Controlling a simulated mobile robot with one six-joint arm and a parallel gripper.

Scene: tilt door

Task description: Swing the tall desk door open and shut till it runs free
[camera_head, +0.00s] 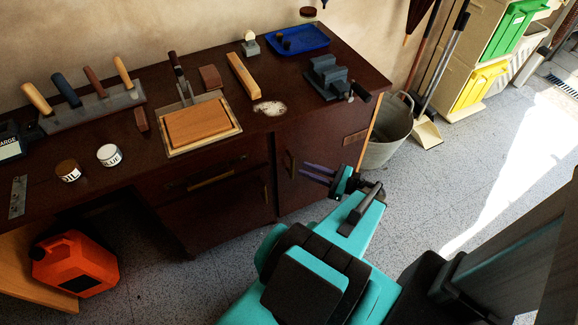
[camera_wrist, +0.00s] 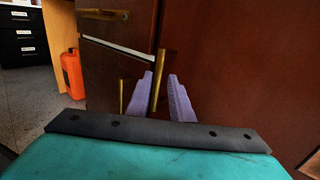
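The tall desk door (camera_head: 325,160) is a dark brown panel at the right end of the desk front. It looks closed, roughly flush with the front. Its upright brass handle (camera_head: 289,164) is near its left edge. The handle also shows in the wrist view (camera_wrist: 158,78), upright near the door panel (camera_wrist: 235,55). My gripper (camera_head: 304,172) is at the handle in the head view. In the wrist view its two purple fingers (camera_wrist: 160,76) are apart, with the handle between them. A gap shows on the right side; whether the left finger touches is unclear.
The desktop (camera_head: 205,175) carries a tool rack (camera_head: 95,107), a vise (camera_head: 328,78) and a blue tray (camera_head: 300,40). A metal bucket (camera_head: 385,140) stands right of the desk. An orange canister (camera_head: 75,262) is under the desk's left part.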

